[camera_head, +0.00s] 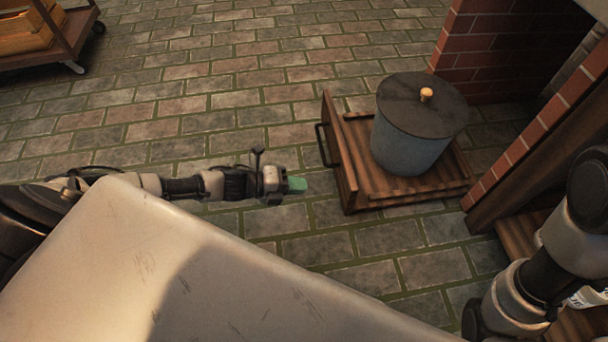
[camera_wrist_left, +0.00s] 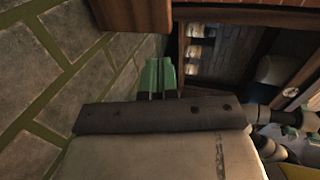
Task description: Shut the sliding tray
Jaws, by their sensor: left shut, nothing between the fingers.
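The wooden sliding tray (camera_head: 346,170) stands pulled out from the brick structure on the right. Its front panel faces left and carries a dark bar handle (camera_head: 322,145). A grey-blue lidded pot (camera_head: 408,145) stands upright on the tray. My left gripper (camera_head: 298,185) is shut and empty, its green fingertips left of the front panel with a gap between them. In the left wrist view the green fingers (camera_wrist_left: 158,76) are together, below a brown wooden panel (camera_wrist_left: 132,14). My right arm shows at the right edge, but its fingers cannot be made out.
A brick wall (camera_head: 500,45) and post flank the tray on the right. A wooden cart (camera_head: 60,40) stands at the far upper left. The paved floor (camera_head: 200,90) left of the tray is clear.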

